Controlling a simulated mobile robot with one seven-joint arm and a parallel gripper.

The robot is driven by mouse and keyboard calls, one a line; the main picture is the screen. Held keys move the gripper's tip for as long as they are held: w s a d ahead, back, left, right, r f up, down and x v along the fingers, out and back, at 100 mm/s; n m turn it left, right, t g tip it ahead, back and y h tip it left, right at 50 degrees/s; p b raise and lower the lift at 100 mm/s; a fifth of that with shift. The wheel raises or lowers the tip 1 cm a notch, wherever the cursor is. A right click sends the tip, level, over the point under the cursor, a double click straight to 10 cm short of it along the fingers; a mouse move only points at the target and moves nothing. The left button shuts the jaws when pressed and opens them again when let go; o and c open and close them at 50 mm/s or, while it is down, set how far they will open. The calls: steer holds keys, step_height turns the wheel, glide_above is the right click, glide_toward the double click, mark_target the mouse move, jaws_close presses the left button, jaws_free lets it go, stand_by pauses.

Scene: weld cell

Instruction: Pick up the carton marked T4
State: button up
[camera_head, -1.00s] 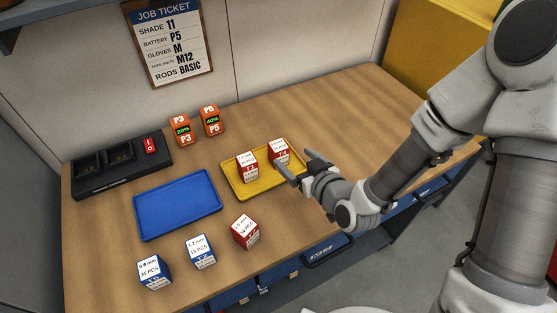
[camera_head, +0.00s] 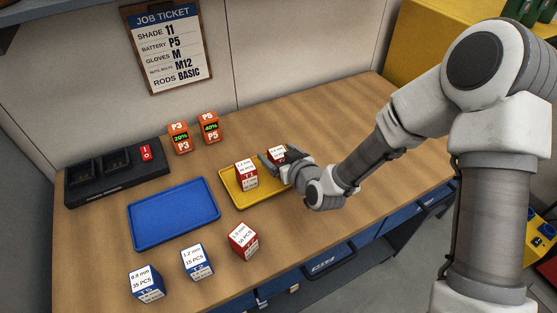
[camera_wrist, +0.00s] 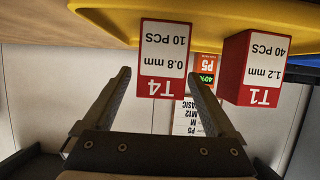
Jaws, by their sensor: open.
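The carton marked T4 (camera_head: 277,151) is red and white and stands on the yellow tray (camera_head: 240,202) at its right end. In the head view my gripper (camera_head: 272,160) is close in front of it and partly covers it. In the wrist view, which is upside down, the T4 carton (camera_wrist: 163,50) shows "0.8 mm, 10 PCS". My open gripper (camera_wrist: 160,76) has its fingertips near either side of the T4 carton in that view, with nothing gripped. Whether the fingers reach alongside it is unclear.
The T1 carton (camera_head: 246,174) stands close to T4 on the same tray. An empty blue tray (camera_head: 174,213) lies left. A red carton (camera_head: 243,241) and two blue cartons (camera_head: 197,262) stand along the front edge. Orange batteries (camera_head: 209,128) and a charger (camera_head: 117,171) are behind.

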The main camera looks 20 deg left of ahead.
steer(key=shift+x, duration=1.35)
steer(key=shift+c, duration=0.3)
jaws_close()
